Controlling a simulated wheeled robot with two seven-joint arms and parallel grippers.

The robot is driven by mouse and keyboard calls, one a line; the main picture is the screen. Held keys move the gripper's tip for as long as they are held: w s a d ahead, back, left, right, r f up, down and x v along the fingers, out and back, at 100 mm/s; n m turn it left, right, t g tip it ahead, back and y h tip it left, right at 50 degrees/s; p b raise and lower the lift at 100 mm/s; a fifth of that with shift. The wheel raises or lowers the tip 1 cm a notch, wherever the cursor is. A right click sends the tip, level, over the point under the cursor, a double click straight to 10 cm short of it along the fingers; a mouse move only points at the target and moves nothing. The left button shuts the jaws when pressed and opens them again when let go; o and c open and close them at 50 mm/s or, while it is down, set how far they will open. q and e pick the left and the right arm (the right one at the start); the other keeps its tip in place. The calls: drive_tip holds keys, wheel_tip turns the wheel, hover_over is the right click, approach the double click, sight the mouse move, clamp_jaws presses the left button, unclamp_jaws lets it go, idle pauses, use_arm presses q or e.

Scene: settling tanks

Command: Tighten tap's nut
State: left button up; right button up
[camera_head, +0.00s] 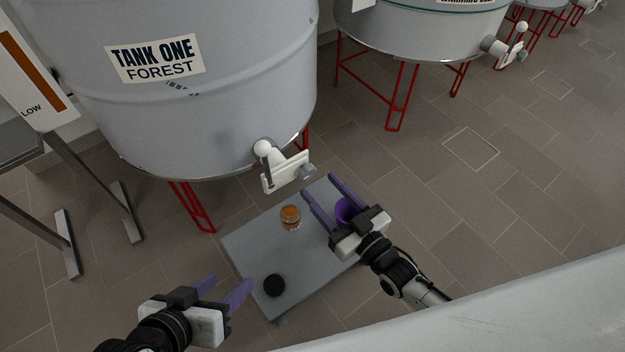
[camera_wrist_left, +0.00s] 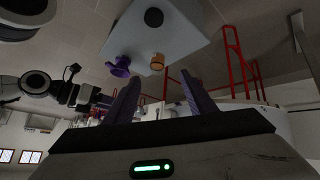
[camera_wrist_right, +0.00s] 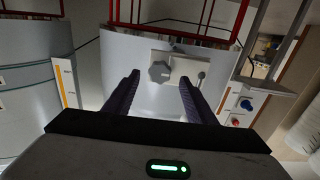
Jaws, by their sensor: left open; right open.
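The tap on Tank One (camera_head: 200,110) has a white body (camera_head: 282,175), a grey lobed nut (camera_head: 308,171) at its right end and a lever with a white ball (camera_head: 262,147). In the right wrist view the nut (camera_wrist_right: 159,72) shows between my finger tips, farther off. My right gripper (camera_head: 319,185) is open and empty, its fingers pointing toward the tap, just below and right of the nut, apart from it. My left gripper (camera_head: 230,283) is open and empty, low at the left, beside the small table. Whether the nut is loose cannot be told.
A small grey table (camera_head: 250,240) under the tap bears a jar of amber contents (camera_head: 290,217), a black lid (camera_head: 274,286) and a purple vessel (camera_head: 344,210) partly behind my right gripper. Red tank legs (camera_head: 192,205) and a metal stand (camera_head: 68,240) are at the left. Floor at right is clear.

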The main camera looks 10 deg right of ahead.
sight(310, 175)
use_arm(q)
drive_tip(key=shift+w+d+r+t+h+b, duration=0.2)
drive_tip(key=shift+d+r+t+h+b, duration=0.1)
drive_tip(key=shift+d+r+b, duration=0.2)
use_arm(e)
drive_tip(key=shift+x, duration=2.25)
drive_tip(key=shift+c, duration=0.5)
drive_tip(key=c, duration=1)
drive_tip(key=shift+o, duration=0.3)
